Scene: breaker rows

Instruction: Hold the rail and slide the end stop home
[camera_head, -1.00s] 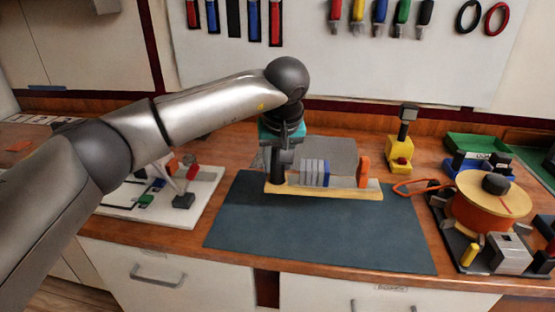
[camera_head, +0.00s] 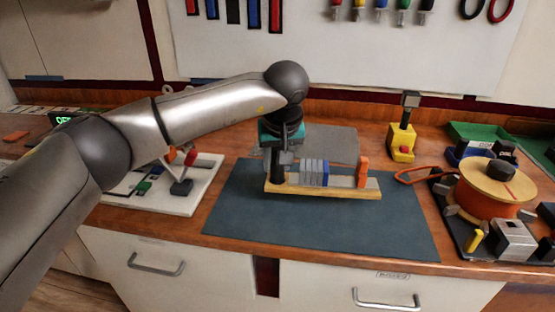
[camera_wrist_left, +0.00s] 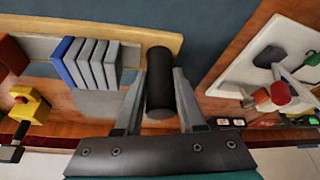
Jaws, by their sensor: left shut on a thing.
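The rail is a long, light wooden base (camera_head: 340,192) over the dark mat; whether it touches the mat I cannot tell. An orange end stop (camera_head: 363,171) stands upright near its right end. Grey breakers and a blue one (camera_head: 315,172) stand side by side left of it, with a gap between. My left gripper (camera_head: 279,165) is shut on a black upright handle at the rail's left end. In the left wrist view the handle (camera_wrist_left: 160,85) is between the two fingers, and the end stop (camera_wrist_left: 12,55) shows at the left edge. My right gripper is not in view.
The dark mat (camera_head: 320,232) has free room in front of the rail. A yellow block (camera_head: 401,143) with a post stands behind right. An orange spool (camera_head: 490,190) with a red cable stands at the right. A white board (camera_head: 150,198) with small parts lies left.

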